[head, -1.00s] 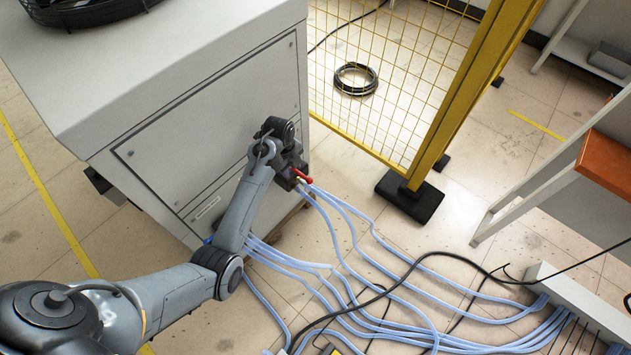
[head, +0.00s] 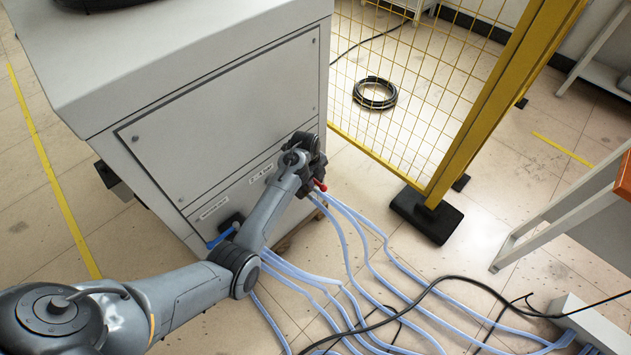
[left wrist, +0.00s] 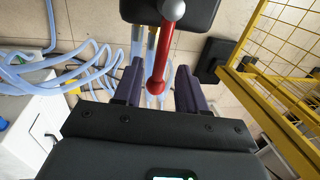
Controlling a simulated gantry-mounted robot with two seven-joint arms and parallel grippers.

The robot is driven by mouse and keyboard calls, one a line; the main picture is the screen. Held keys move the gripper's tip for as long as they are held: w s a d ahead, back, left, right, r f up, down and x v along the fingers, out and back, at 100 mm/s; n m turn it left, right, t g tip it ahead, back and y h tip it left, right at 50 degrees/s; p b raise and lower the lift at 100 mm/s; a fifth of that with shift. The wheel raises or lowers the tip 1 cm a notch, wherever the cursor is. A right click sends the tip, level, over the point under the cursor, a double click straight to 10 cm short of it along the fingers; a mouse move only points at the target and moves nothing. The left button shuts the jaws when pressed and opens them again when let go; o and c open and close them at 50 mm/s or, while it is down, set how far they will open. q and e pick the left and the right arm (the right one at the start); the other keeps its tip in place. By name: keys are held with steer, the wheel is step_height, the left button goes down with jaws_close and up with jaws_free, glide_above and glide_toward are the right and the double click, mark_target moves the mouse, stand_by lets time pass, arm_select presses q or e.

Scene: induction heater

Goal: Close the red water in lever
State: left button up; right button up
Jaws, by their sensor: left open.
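The red lever (left wrist: 162,55) shows in the left wrist view, fixed to a dark block (left wrist: 195,12) at the top. Its rounded red end points back toward my gripper's palm. My left gripper (left wrist: 159,72) is open, with one dark finger on each side of the lever and a visible gap on both sides. In the head view, the red lever (head: 320,185) shows in part beside my left gripper (head: 314,172), low on the grey cabinet (head: 225,125). The gripper hides much of the valve there. My right gripper is not in view.
A blue lever (head: 222,237) sits further left on the cabinet. Pale blue hoses (head: 345,240) run from the cabinet across the floor. A yellow mesh fence (head: 420,75) with a black foot (head: 427,215) stands to the right. A black cable coil (head: 375,93) lies behind it.

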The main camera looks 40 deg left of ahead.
arm_select(q)
steer(key=shift+f, duration=0.6)
steer(key=shift+c, duration=0.5)
jaws_close()
